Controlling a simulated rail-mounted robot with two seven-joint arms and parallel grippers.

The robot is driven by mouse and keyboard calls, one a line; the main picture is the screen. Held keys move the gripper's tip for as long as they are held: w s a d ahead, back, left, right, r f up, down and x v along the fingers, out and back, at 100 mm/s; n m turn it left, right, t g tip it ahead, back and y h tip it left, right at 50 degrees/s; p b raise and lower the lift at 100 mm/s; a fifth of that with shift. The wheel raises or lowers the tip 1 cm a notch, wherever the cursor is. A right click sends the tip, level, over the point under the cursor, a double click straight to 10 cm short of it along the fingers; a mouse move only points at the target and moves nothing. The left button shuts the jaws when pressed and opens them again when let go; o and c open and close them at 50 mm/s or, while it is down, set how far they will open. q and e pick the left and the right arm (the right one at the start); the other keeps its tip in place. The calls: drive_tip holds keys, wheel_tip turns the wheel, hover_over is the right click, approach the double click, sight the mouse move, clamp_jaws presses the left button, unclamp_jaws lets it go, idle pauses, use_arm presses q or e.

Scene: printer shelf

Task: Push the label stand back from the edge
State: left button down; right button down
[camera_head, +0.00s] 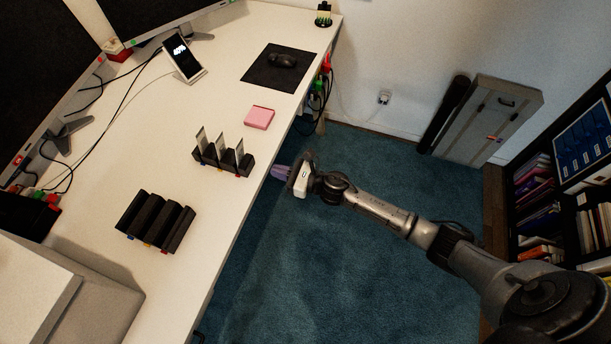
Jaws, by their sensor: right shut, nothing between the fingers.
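A black stand holding upright pale label cards (222,161) is on the white desk (185,110), its right end close to the desk's edge. It has small coloured marks along its near side and looks upright. My right gripper (277,172) is shut and empty. Its fingertips point left at the stand's right end, with a small gap between them; its height relative to the desk top is hard to tell. My left gripper is out of view.
A similar black rack (154,221) without cards stands nearer on the desk. A pink note pad (259,117), a phone on a stand (183,58) and a mouse (283,60) on a dark mat lie farther back. Desk surface left of the stand is clear. Cables hang beyond the edge.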

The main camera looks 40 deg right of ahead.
drive_tip(key=v, duration=0.8)
